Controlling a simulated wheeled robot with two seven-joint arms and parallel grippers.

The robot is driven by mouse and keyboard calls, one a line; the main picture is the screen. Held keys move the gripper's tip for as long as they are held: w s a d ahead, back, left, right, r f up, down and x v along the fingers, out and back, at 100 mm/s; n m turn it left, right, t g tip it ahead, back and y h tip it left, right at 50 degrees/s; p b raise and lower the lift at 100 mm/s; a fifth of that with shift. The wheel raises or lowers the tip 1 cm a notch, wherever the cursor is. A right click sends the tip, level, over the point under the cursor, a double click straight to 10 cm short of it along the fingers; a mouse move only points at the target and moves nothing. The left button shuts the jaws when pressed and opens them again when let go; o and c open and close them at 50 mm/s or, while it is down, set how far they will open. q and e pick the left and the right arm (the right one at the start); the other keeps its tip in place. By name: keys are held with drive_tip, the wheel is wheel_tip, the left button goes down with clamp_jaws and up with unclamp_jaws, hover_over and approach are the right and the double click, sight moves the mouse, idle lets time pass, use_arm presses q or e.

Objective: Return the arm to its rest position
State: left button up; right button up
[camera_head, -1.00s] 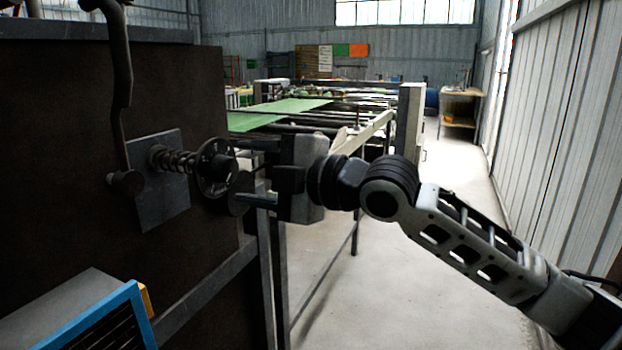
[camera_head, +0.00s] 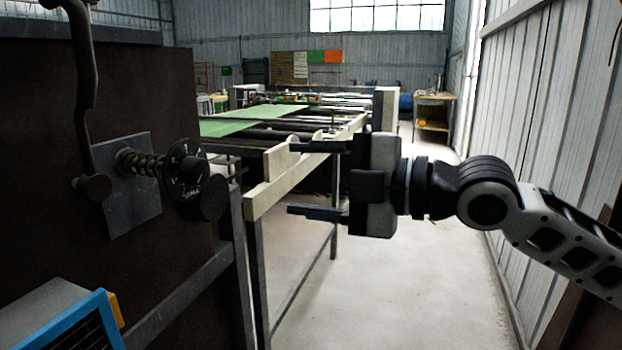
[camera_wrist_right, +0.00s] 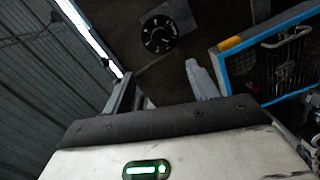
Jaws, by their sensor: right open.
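My right gripper (camera_head: 318,180) is open and empty in the head view. Its two fingers point left, and its arm comes in from the right. It is clear of the dark machine panel, with a gap between its fingertips and the round dial (camera_head: 186,172). The dial sits on a spring-loaded shaft on a grey square plate (camera_head: 130,205). In the right wrist view the dial (camera_wrist_right: 159,34) shows beyond the two spread fingers (camera_wrist_right: 165,88), with nothing between them. My left gripper is not in view.
A dark panel (camera_head: 60,150) with a bent lever (camera_head: 84,90) stands at left. A blue-framed box (camera_head: 85,325) is at lower left. A frame with rollers and green sheet (camera_head: 240,118) runs back behind the gripper. Grey floor (camera_head: 430,290) is open at right, beside a corrugated wall (camera_head: 550,110).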

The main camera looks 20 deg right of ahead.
drive_tip(key=s+a+f+m+t+h+p, duration=0.1)
drive_tip(key=a+f+m+h+p, duration=0.1)
drive_tip(key=f+m, duration=0.65)
drive_tip(key=s+a+f+m+t+h+p, duration=0.15)
drive_tip(key=f+m, duration=0.25)
drive_tip(key=f, duration=0.9)
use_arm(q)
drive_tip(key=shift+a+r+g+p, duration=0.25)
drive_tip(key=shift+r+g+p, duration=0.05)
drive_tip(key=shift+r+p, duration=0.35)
use_arm(e)
drive_tip(key=s+d+f+m+g+h, duration=0.1)
drive_tip(key=s+d+f+m+h, duration=0.1)
drive_tip(key=s+f+m, duration=0.3)
drive_tip(key=s+d+f+m+g+h, duration=0.1)
drive_tip(key=s+f+m+h, duration=0.3)
drive_tip(key=s+f, duration=0.4)
wheel_tip(320, 180, down, 5)
drive_tip(key=shift+s+d+r+m+g, duration=0.1)
drive_tip(key=shift+s+d+m+g, duration=0.25)
drive_tip(key=shift+d+m, duration=0.5)
